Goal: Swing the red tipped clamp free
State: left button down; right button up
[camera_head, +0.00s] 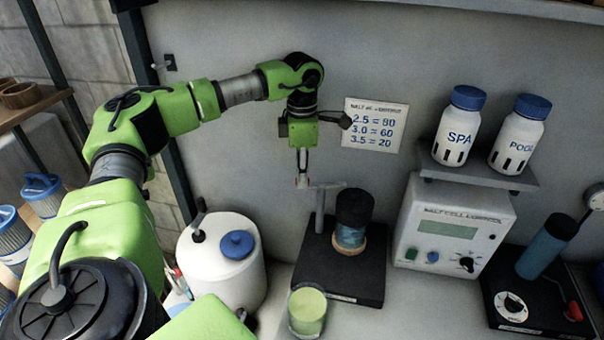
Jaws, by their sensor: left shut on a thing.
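The clamp (328,186) is a thin grey bar on an upright post (320,210) at the back left of a black base (340,270). It reaches right, close to the top of a black-capped blue cylinder (350,220); I cannot tell if they touch. My left gripper (303,182) points down from above and is shut on the clamp's left end. A little red shows between the fingers, and the rest of the tip is hidden. My right gripper is not in view.
A white jug (225,262) with a blue cap stands left of the base. A glass of yellow-green liquid (307,312) stands in front. A white control box (450,228) is to the right, below a shelf (478,168) holding SPA (458,128) and POOL (519,136) bottles.

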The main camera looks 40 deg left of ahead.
pick_arm(q)
jog(key=shift+s+d+n+b, duration=0.15)
jog(key=shift+d+n+b, duration=0.45)
jog(key=shift+n, duration=1.5)
jog(key=shift+s+d+n+b, duration=0.2)
jog(key=shift+d+n, duration=0.85)
jog(key=shift+n, duration=1.05)
jog(key=shift+s+d+n+b, duration=0.25)
jog(key=shift+d+n, duration=0.55)
jog(key=shift+n, duration=1.3)
jog(key=shift+w, duration=0.1)
jog(key=c, duration=2.1)
grip_release()
jog(key=shift+w, duration=0.1)
